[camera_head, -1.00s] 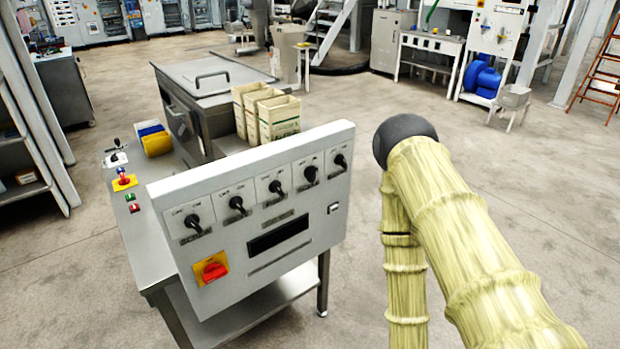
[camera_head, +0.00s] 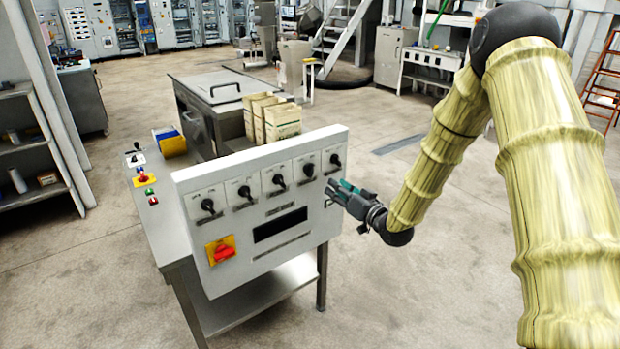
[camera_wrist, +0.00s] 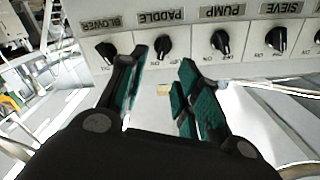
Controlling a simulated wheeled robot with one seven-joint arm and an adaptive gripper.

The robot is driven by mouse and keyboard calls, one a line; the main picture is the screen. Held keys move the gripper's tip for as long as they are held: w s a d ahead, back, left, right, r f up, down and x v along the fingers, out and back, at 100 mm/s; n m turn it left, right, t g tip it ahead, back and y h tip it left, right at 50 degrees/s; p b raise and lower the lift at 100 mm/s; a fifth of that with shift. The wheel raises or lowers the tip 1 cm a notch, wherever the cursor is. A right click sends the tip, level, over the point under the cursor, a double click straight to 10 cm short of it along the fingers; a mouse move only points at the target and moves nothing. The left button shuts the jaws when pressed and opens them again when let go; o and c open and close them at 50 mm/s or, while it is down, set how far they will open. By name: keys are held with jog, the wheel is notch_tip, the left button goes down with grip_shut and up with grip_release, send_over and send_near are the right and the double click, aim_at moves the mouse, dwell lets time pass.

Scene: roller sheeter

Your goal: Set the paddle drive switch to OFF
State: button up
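The grey control panel (camera_head: 256,262) carries a row of black rotary switches. The wrist view seems upside down; there the plate reading PADDLE (camera_wrist: 160,15) sits by the second switch from the left. That paddle switch (camera_wrist: 162,46) matches the second from the right in the head view (camera_head: 308,170). Its pointer looks tilted, but I cannot read which label it meets. My gripper (camera_head: 335,190) is at the panel's right end, below the two rightmost switches. Its fingers (camera_wrist: 164,62) are open and empty, apart from the switch, which appears beyond the gap between them.
The blower switch (camera_head: 335,160) and pump switch (camera_head: 278,181) flank the paddle switch closely. A red rotary switch on a yellow plate (camera_head: 222,251) is at lower left. Cream boxes (camera_head: 280,121) stand behind the panel.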

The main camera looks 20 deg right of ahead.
aim_at(312, 172)
jog(key=p+x, duration=0.1)
jog(key=x, duration=0.6)
jog(key=p+x, duration=0.1)
jog(key=x, duration=0.3)
jog(key=shift+w+a+p, duration=0.1)
jog(key=shift+a+p, duration=0.2)
jog(key=shift+a, duration=0.05)
jog(key=shift+c, duration=0.5)
grip_shut()
